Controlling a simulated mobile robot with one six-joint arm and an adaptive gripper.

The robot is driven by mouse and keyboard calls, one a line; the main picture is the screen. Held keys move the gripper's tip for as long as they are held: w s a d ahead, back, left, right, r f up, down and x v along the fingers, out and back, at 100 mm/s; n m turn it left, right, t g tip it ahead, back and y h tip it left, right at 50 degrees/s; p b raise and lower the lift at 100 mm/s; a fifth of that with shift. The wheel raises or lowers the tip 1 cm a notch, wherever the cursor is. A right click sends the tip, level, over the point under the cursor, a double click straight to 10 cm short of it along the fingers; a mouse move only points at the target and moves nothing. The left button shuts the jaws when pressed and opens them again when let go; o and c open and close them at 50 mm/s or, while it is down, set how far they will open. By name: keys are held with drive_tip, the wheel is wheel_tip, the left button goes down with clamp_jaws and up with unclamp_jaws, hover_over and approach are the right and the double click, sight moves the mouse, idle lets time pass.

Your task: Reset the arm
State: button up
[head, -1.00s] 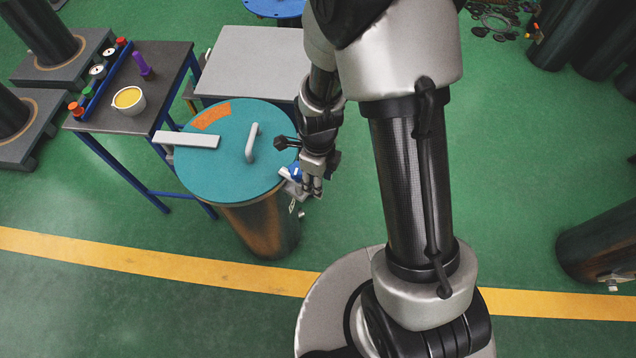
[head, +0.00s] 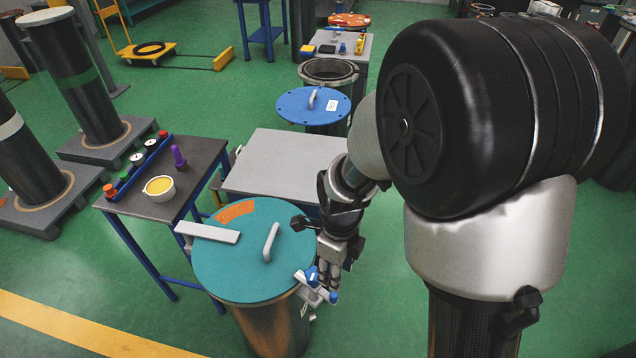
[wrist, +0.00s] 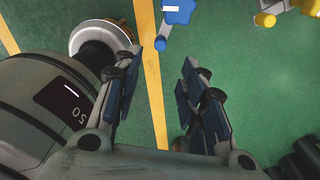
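In the head view my gripper (head: 330,280) hangs beside the right rim of the teal-lidded cylinder (head: 226,262), close to a small blue and grey clamp (head: 313,280) on that rim. Whether they touch is unclear there. In the wrist view my gripper (wrist: 167,58) has its two dark-padded fingers spread, with only green floor and a yellow line between them. A blue part with a white label (wrist: 177,12) lies past the fingertips at the top. My arm's large black elbow fills the right of the head view.
A dark table (head: 190,192) at left holds a cup of yellow stuff (head: 159,189) and a purple tool (head: 178,156). A grey table (head: 283,163) stands behind the teal lid, with a blue-lidded cylinder (head: 300,106) beyond.

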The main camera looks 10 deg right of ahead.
drive_tip(key=s+d+r+n+t, duration=0.1)
drive_tip(key=s+r+n+t, duration=0.1)
drive_tip(key=s+r+n, duration=0.5)
drive_tip(key=s+d+r+n+t, duration=0.2)
drive_tip(key=s+r+n, duration=0.5)
drive_tip(key=r+n, duration=0.6)
drive_tip(key=n, duration=0.6)
drive_tip(key=shift+s+d+r+t, duration=0.15)
drive_tip(key=shift+d+r+t, duration=0.1)
drive_tip(key=shift+r+t, duration=0.05)
